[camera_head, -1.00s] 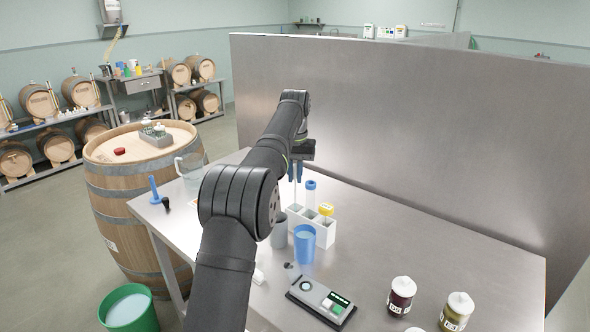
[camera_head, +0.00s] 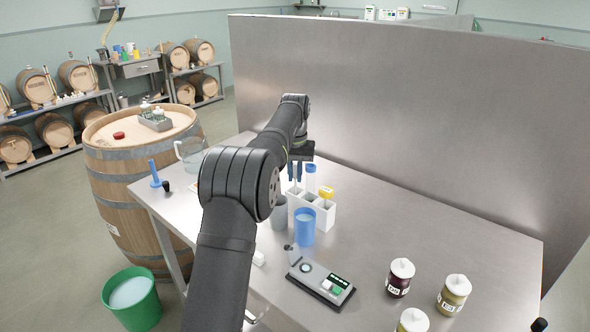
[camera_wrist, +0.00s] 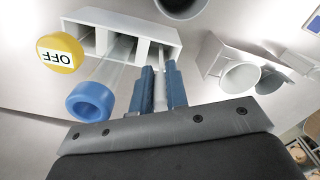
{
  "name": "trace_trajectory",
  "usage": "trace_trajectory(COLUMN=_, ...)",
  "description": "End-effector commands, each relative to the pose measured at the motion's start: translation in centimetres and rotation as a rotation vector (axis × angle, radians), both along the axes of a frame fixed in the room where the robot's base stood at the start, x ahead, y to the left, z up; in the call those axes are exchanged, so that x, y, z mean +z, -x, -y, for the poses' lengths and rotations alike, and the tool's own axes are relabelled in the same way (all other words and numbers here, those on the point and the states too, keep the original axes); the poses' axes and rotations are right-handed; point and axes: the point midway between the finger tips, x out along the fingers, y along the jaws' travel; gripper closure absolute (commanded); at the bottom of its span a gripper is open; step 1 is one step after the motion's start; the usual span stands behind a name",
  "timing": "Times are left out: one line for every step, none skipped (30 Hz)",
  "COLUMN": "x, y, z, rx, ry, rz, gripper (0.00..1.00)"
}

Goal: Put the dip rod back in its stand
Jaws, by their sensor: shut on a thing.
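My gripper (camera_head: 295,172) has blue fingers and is shut on the dip rod (camera_wrist: 161,95), a thin pale rod, which stands roughly upright. In the wrist view the gripper (camera_wrist: 163,88) shows at the lower middle. The white stand (camera_head: 326,217) has several square compartments and stands on the steel table just below the gripper. The rod's lower part runs to the stand's left end in the head view; how deep it sits in that compartment I cannot tell. The stand (camera_wrist: 168,32) also holds a blue-topped item (camera_head: 310,178) and a yellow-topped item (camera_head: 327,192) marked OFF.
A grey cup (camera_head: 279,213) and a blue cup (camera_head: 305,228) stand close in front of the stand. A meter (camera_head: 322,285) and several lidded jars (camera_head: 400,278) are nearer. A glass jug (camera_head: 190,153) is at the left.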

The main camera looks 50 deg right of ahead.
Motion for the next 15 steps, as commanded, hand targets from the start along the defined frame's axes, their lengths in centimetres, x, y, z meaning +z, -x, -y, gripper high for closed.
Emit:
trace_trajectory(x=-0.10, y=0.00, z=0.00, rx=0.000, ry=0.000, rz=0.000, gripper=1.00)
trace_trajectory(x=-0.13, y=0.00, z=0.00, rx=0.000, ry=0.000, rz=0.000, gripper=1.00)
trace_trajectory(x=-0.15, y=0.00, z=0.00, rx=0.000, ry=0.000, rz=0.000, gripper=1.00)
trace_trajectory(x=-0.15, y=0.00, z=0.00, rx=0.000, ry=0.000, rz=0.000, gripper=1.00)
trace_trajectory(x=-0.15, y=0.00, z=0.00, rx=0.000, ry=0.000, rz=0.000, gripper=1.00)
trace_trajectory(x=-0.14, y=0.00, z=0.00, rx=0.000, ry=0.000, rz=0.000, gripper=1.00)
trace_trajectory(x=-0.14, y=0.00, z=0.00, rx=0.000, ry=0.000, rz=0.000, gripper=1.00)
trace_trajectory(x=-0.14, y=0.00, z=0.00, rx=0.000, ry=0.000, rz=0.000, gripper=1.00)
trace_trajectory(x=-0.14, y=0.00, z=0.00, rx=0.000, ry=0.000, rz=0.000, gripper=0.80)
trace_trajectory(x=-0.13, y=0.00, z=0.00, rx=0.000, ry=0.000, rz=0.000, gripper=0.74)
trace_trajectory(x=-0.14, y=0.00, z=0.00, rx=0.000, ry=0.000, rz=0.000, gripper=0.69)
trace_trajectory(x=-0.13, y=0.00, z=0.00, rx=0.000, ry=0.000, rz=0.000, gripper=0.61)
trace_trajectory(x=-0.13, y=0.00, z=0.00, rx=0.000, ry=0.000, rz=0.000, gripper=0.61)
trace_trajectory(x=-0.13, y=0.00, z=0.00, rx=0.000, ry=0.000, rz=0.000, gripper=0.61)
trace_trajectory(x=-0.13, y=0.00, z=0.00, rx=0.000, ry=0.000, rz=0.000, gripper=0.61)
